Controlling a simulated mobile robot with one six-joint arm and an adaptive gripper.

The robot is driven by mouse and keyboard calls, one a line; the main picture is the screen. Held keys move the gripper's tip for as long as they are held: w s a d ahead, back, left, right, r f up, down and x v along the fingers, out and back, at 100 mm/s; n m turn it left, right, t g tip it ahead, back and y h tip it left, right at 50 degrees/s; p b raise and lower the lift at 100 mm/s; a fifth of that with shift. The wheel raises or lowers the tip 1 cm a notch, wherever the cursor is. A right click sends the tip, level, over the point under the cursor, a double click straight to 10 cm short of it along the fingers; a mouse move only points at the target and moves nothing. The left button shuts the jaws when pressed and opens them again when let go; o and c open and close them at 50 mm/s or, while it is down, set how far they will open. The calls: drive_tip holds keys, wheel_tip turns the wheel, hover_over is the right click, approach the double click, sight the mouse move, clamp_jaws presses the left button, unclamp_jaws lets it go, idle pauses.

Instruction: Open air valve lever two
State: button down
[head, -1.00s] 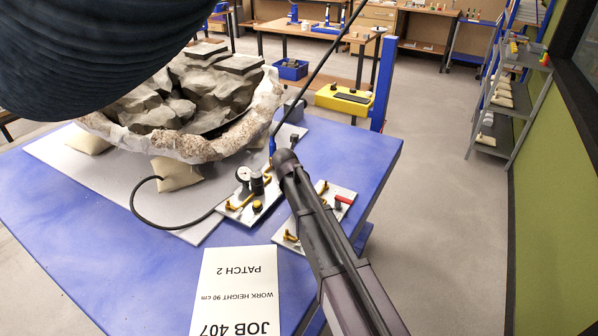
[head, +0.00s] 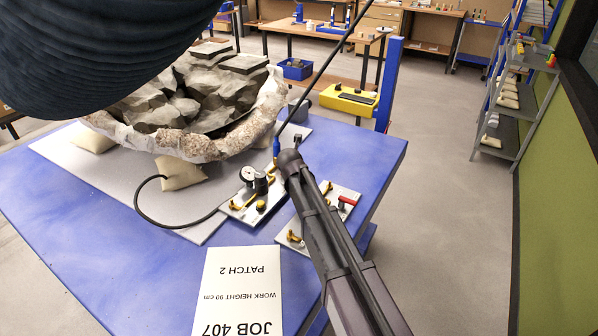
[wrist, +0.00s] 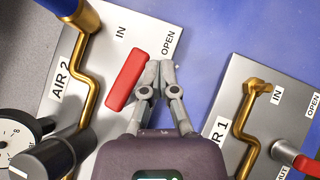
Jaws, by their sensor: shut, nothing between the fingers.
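The AIR 2 plate (wrist: 108,22) fills the left of the wrist view, with a bent brass pipe (wrist: 92,75). Its red lever (wrist: 127,80) lies slanted, its upper end below the IN and OPEN labels. My gripper (wrist: 158,66) is shut and empty, its fingertips just right of the lever, below OPEN. I cannot tell whether they touch it. The lever's pivot is not clearly visible. In the head view my gripper (head: 289,160) reaches in from the lower right and hides part of the AIR 2 plate (head: 240,213), including its lever.
The AIR 1 plate (wrist: 243,68) with its red lever (wrist: 299,162) is to the right. A gauge (head: 249,174) and dark knob (wrist: 45,160) stand left on the AIR 2 plate. A blue-ended hose (head: 277,147) rises behind. The fossil jacket (head: 215,147) is back left.

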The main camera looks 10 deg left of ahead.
idle(0.8)
drive_tip(key=shift+d, duration=0.15)
drive_tip(key=shift+s+d, duration=0.25)
drive_tip(key=shift+d, duration=0.25)
drive_tip(key=s+d, duration=0.1)
drive_tip(key=d, duration=0.1)
drive_tip(key=shift+s+d, duration=0.35)
drive_tip(key=shift+d, duration=0.05)
drive_tip(key=s+d+r+p, duration=0.3)
drive_tip(key=d+r+p, duration=0.3)
drive_tip(key=r+p, duration=0.1)
